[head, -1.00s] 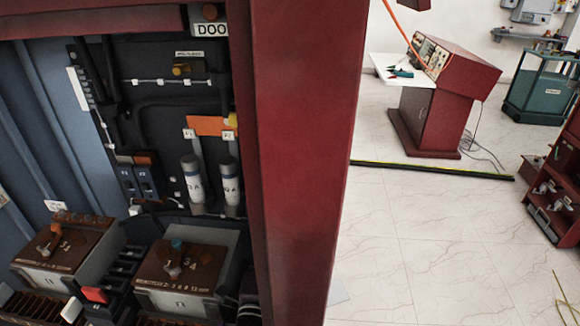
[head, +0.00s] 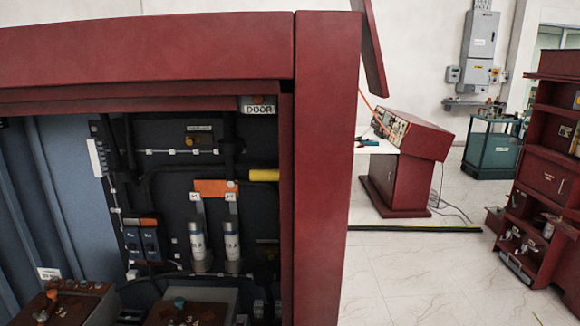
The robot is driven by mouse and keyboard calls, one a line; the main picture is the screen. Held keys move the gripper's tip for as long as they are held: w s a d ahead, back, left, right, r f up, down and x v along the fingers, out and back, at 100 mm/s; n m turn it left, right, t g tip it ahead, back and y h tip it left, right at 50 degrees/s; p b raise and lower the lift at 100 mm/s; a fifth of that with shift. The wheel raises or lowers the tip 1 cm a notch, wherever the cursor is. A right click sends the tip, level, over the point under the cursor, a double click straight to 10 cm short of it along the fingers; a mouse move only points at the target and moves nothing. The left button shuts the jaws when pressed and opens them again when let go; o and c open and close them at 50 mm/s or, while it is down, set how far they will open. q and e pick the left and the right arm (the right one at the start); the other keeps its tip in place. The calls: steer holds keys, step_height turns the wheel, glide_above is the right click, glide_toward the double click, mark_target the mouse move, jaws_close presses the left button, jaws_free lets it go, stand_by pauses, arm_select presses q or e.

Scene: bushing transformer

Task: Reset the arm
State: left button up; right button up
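Neither of my grippers nor my arms shows in the head view. An open red cabinet (head: 318,180) fills the left and middle of the picture. Inside it are two grey cylinders (head: 232,240), an orange block (head: 215,188), a yellow piece (head: 263,175) and a blue two-part switch (head: 142,243). Two brown-topped boxes with knobs show at the bottom, one at the left (head: 65,305) and one in the middle (head: 185,312), both cut off by the lower edge.
Beyond the cabinet stands a red console (head: 405,170) beside a white table top (head: 372,147). A teal cabinet (head: 490,150) is behind it. A red shelf unit (head: 545,190) stands at the right. Pale tiled floor (head: 430,275) is open between them. A yellow-black strip (head: 420,228) crosses it.

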arm_select(q)
steer(key=s+a+f+n+g+y, duration=0.2)
steer(key=s+a+f+n+g, duration=0.2)
steer(key=s+a+n, duration=0.25)
steer(key=s+a+f+n+g+y, duration=0.3)
steer(key=s+a+f+n, duration=0.15)
steer(key=a, duration=0.35)
steer(key=s+d+f+n+g+h, duration=0.2)
steer(key=s+f+n+g+h, duration=0.15)
steer(key=s, duration=0.65)
steer(key=s+d+f+n+g+h, duration=0.2)
steer(key=s+d+g, duration=0.15)
steer(key=s, duration=0.65)
step_height(320, 180, down, 28)
steer(key=s+r+g, duration=0.1)
steer(key=s+g, duration=0.1)
steer(key=s, duration=0.1)
steer(key=s+a+f, duration=0.1)
steer(key=s+f, duration=0.6)
steer(key=s, duration=0.1)
steer(key=s+a+f+g, duration=0.1)
steer(key=s+a+f, duration=0.1)
steer(key=s+f, duration=0.5)
steer(key=shift+s+a+f+m, duration=0.2)
steer(key=shift+s+a+m, duration=0.1)
steer(key=shift+s+m, duration=0.15)
